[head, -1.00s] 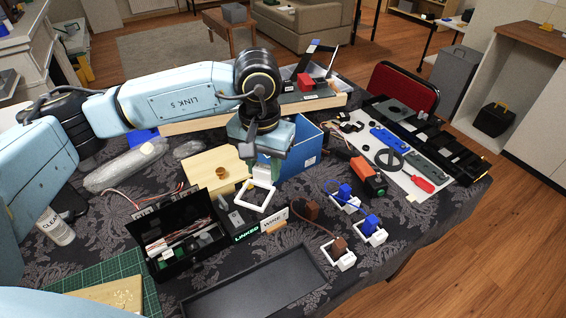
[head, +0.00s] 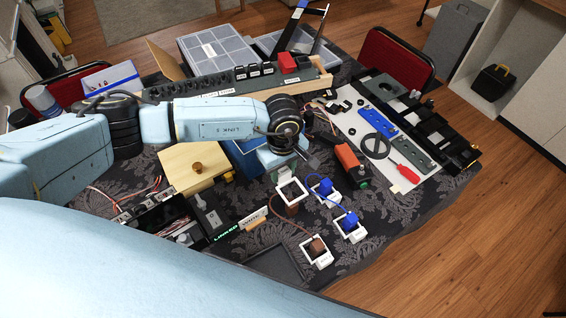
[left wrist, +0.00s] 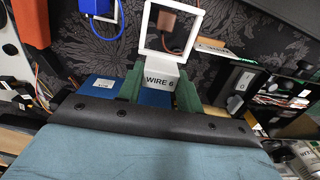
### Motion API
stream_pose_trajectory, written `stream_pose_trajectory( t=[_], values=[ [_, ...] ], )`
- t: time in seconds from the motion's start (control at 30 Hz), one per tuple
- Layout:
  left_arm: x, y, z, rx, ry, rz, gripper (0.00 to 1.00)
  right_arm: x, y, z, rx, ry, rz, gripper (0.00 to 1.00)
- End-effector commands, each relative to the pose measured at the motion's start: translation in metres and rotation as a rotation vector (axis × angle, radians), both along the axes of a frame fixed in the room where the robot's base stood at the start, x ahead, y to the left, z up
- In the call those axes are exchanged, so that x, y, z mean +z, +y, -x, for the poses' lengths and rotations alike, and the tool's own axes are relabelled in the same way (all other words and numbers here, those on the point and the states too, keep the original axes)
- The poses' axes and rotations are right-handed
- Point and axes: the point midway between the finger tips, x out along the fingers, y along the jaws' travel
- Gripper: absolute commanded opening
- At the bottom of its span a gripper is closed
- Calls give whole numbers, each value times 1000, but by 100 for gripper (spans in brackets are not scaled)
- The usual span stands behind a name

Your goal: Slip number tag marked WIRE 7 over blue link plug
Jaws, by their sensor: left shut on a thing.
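My left gripper (head: 284,172) is shut on a white square-framed number tag (head: 291,192). In the left wrist view the tag (left wrist: 162,76) reads WIRE 6, gripped by its label between the green fingers (left wrist: 158,82). Its open frame is held out over the plug area, and a brown plug (left wrist: 168,22) shows through it. The tag is apart from both. My right gripper is not in view.
Another brown plug (head: 318,246) stands in front. A blue box (head: 246,160) sits under my left arm. A black tray (head: 270,262) lies at the front.

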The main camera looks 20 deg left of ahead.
Motion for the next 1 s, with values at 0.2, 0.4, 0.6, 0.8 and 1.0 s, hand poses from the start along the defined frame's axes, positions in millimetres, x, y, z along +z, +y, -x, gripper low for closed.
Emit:
stream_pose_trajectory(
  t=[0.2, 0.4, 0.6, 0.8, 1.0],
  values=[
    [-7, -1, 1, 12, 0, 0, 14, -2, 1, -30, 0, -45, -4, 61],
    [-17, -1, 1, 11, 1, 1, 14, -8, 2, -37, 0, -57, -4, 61],
    [-29, -1, 1, 10, 0, 1, 14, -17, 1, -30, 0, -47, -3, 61],
    [-41, -1, 1, 9, 0, 1, 14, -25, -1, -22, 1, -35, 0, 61],
    [-53, -1, 0, 9, 0, 1, 14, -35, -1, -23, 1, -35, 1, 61]
  ],
)
